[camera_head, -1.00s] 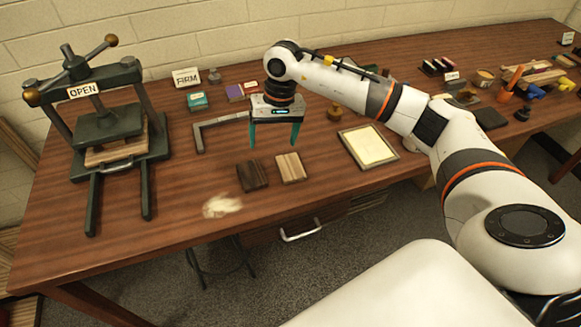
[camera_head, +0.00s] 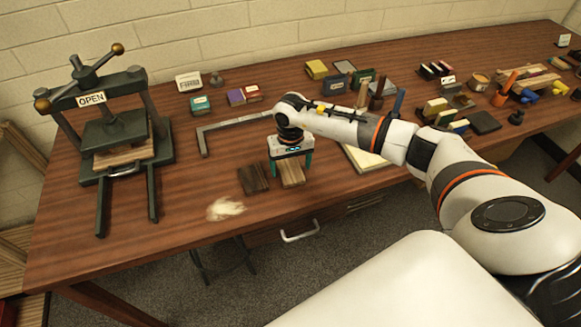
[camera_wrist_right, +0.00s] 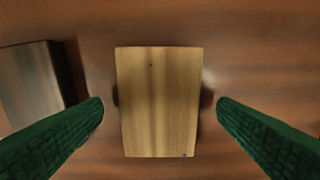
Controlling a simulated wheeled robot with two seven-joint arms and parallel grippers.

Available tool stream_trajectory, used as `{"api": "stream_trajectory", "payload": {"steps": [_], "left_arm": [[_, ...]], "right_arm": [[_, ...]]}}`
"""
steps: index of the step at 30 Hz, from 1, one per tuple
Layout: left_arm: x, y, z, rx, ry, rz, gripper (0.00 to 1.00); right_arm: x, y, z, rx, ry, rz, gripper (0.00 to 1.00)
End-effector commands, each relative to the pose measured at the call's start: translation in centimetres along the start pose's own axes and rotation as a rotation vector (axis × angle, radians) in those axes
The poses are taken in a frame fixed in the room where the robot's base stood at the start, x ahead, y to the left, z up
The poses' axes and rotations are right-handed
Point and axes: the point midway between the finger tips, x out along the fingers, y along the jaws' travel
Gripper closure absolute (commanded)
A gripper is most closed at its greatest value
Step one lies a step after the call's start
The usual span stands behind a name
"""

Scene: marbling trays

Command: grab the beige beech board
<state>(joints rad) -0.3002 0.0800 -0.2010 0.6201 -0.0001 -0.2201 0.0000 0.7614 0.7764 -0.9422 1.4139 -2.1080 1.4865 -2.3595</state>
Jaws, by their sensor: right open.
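The beige beech board (camera_head: 292,174) lies flat on the table, right of a dark brown board (camera_head: 252,179). In the right wrist view the beech board (camera_wrist_right: 158,100) fills the middle, pale with a small dark knot. My right gripper (camera_head: 291,168) is open, pointing down just over the beech board. In the wrist view its green fingers (camera_wrist_right: 160,108) stand on either side of the board, with a gap at each side. The dark board (camera_wrist_right: 32,82) shows left of them. My left gripper is not in view.
A green press (camera_head: 120,150) marked OPEN stands at the left. A framed pale tray (camera_head: 366,160) is partly hidden by my right arm.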

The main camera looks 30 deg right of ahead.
Motion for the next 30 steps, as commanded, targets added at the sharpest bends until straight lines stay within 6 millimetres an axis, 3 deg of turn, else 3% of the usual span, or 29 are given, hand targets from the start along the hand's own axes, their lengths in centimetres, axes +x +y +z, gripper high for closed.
{"api": "stream_trajectory", "payload": {"steps": [9,18,26,30], "left_arm": [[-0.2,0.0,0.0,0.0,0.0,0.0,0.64],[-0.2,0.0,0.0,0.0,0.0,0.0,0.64],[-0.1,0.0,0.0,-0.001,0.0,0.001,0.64],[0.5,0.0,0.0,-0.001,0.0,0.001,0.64]], "right_arm": [[0.9,0.0,0.0,-0.001,0.0,0.001,0.18],[0.8,0.0,0.0,-0.001,0.0,0.001,0.66],[0.7,0.0,0.0,-0.001,-0.002,0.002,0.67],[-0.8,0.0,0.2,0.0,-0.006,0.001,0.67]]}}
